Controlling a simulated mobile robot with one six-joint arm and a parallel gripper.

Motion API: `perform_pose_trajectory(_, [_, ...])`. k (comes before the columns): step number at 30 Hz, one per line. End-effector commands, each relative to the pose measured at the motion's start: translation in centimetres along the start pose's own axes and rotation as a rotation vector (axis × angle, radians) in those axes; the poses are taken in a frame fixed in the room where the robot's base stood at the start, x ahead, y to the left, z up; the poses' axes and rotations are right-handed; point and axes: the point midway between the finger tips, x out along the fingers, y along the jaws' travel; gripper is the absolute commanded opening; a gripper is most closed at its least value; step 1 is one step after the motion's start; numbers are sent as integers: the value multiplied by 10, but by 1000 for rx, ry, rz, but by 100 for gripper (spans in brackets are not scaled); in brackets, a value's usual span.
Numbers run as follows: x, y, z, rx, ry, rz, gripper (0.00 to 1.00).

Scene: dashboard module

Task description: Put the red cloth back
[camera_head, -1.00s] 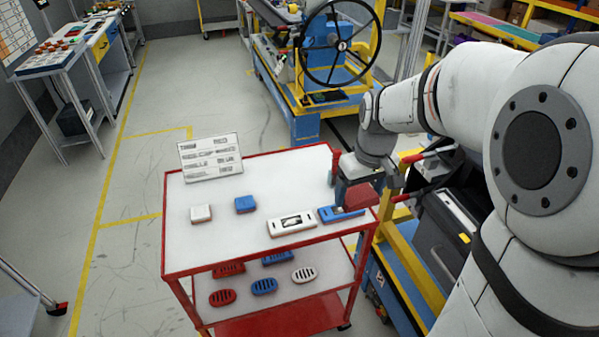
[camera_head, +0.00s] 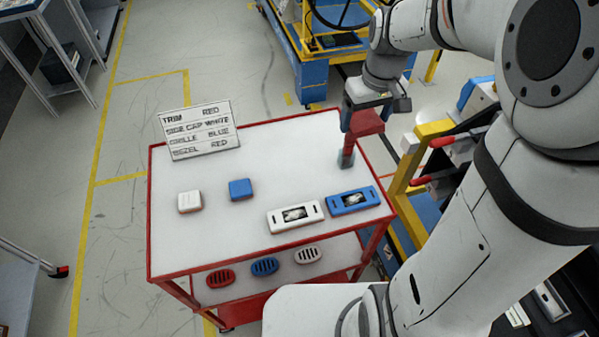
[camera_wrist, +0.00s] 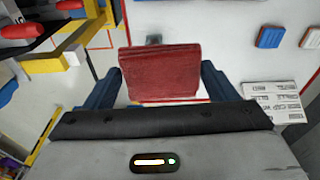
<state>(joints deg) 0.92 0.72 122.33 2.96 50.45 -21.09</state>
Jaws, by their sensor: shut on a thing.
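The red cloth (camera_wrist: 163,72) looks like a flat, folded red pad between the two blue fingers in the wrist view. My gripper (camera_wrist: 162,88) is shut on it. In the head view my gripper (camera_head: 362,120) is at the back right corner of the red cart, with the red cloth (camera_head: 367,123) showing below the wrist. The cloth appears held above the cart's white top (camera_head: 290,160); the exact gap cannot be told.
On the cart top are a white cap (camera_head: 190,202), a blue cap (camera_head: 240,189), a white bezel (camera_head: 295,216), a blue bezel (camera_head: 353,201) and a sign (camera_head: 200,130). Oval grilles (camera_head: 265,267) lie on the lower shelf. A yellow frame (camera_head: 408,170) stands right of the cart.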

Motion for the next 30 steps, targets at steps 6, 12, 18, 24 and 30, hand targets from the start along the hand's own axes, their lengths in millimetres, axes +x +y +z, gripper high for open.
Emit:
perform_pose_trajectory(6, [30, -22, -14, -70, -4, -9, 58])
perform_pose_trajectory(12, [94, -79, -46, -234, -4, -25, 58])
perform_pose_trajectory(18, [129, -118, -60, -332, -1, -34, 58])
perform_pose_trajectory(24, [163, -123, -58, -346, -5, -36, 58])
perform_pose_trajectory(30, [189, -123, -55, -346, -1, -35, 58])
